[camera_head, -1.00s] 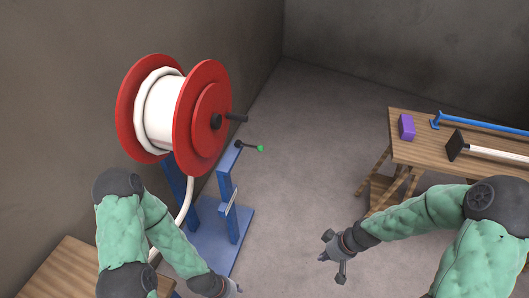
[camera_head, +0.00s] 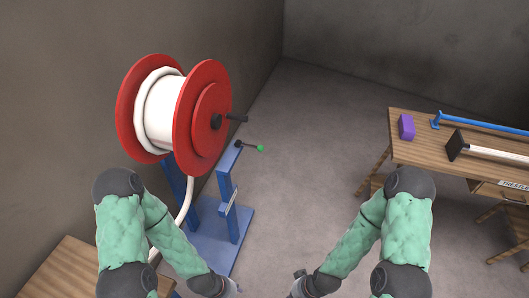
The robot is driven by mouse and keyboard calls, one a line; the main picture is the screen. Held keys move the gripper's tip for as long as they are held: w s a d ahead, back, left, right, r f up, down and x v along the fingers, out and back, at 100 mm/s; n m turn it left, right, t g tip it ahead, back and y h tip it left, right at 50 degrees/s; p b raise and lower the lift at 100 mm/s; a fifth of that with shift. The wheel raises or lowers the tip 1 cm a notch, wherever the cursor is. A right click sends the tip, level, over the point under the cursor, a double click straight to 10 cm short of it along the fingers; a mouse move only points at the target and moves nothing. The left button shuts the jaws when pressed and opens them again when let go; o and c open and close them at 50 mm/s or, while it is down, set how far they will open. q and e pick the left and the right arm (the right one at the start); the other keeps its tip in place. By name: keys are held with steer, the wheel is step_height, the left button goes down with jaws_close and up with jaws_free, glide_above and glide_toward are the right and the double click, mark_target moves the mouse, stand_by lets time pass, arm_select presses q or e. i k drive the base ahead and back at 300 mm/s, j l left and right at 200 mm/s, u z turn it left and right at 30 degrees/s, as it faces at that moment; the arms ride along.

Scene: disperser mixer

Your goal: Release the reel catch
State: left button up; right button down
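A red reel (camera_head: 203,112) with a white hose (camera_head: 160,112) wound on it stands on a blue stand (camera_head: 229,195) at the left. A thin dark lever with a green knob (camera_head: 260,148), which looks like the reel catch, sticks out to the right from the stand's upright. My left gripper (camera_head: 238,292) is at the bottom edge, below and in front of the stand, apart from the lever. My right gripper (camera_head: 297,285) is at the bottom centre, also well away from the lever. Both grippers are small and partly cut off, so their finger state is unclear.
A wooden table (camera_head: 450,160) at the right bears a purple block (camera_head: 407,127), a blue bar (camera_head: 480,125) and a white rod with a black plate (camera_head: 455,145). Another wooden surface (camera_head: 70,270) is at the lower left. The grey floor between is clear.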

mark_target(238, 143)
steer(key=i+l, duration=0.75)
steer(key=i+l+u, duration=0.2)
steer(key=u, duration=1.45)
